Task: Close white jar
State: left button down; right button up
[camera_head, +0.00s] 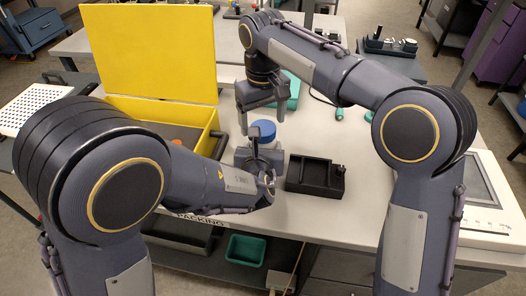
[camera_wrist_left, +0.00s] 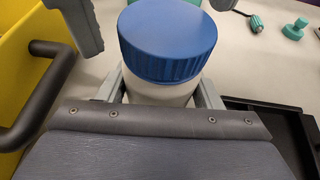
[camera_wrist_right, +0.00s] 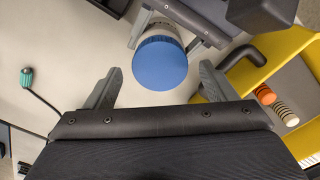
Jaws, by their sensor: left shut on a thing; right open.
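The white jar with a blue lid on top (camera_head: 262,131) stands on the table beside the yellow box. The lid (camera_wrist_left: 168,40) sits on the white jar body (camera_wrist_left: 160,93) in the left wrist view. My left gripper (camera_head: 257,160) is shut on the jar body, its fingers on either side below the lid. My right gripper (camera_head: 259,115) is open and empty above the lid. In the right wrist view the blue lid (camera_wrist_right: 160,63) lies beyond and between the open fingers, apart from them. Whether the lid is screwed tight cannot be told.
The open yellow box (camera_head: 155,112) with a dark handle stands left of the jar. A black tray (camera_head: 315,177) lies to the right. A teal case (camera_head: 288,92) is behind. A green-handled tool (camera_wrist_right: 26,78) and a cable lie on the table.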

jog(key=shift+r, duration=1.45)
jog(key=shift+c, duration=1.3)
notch_tip(320, 180, up, 3)
jog(key=n, duration=0.5)
jog(key=shift+r, duration=0.2)
jog(key=shift+f, duration=0.1)
jog(key=shift+f, duration=3.9)
jog(key=shift+c, duration=0.6)
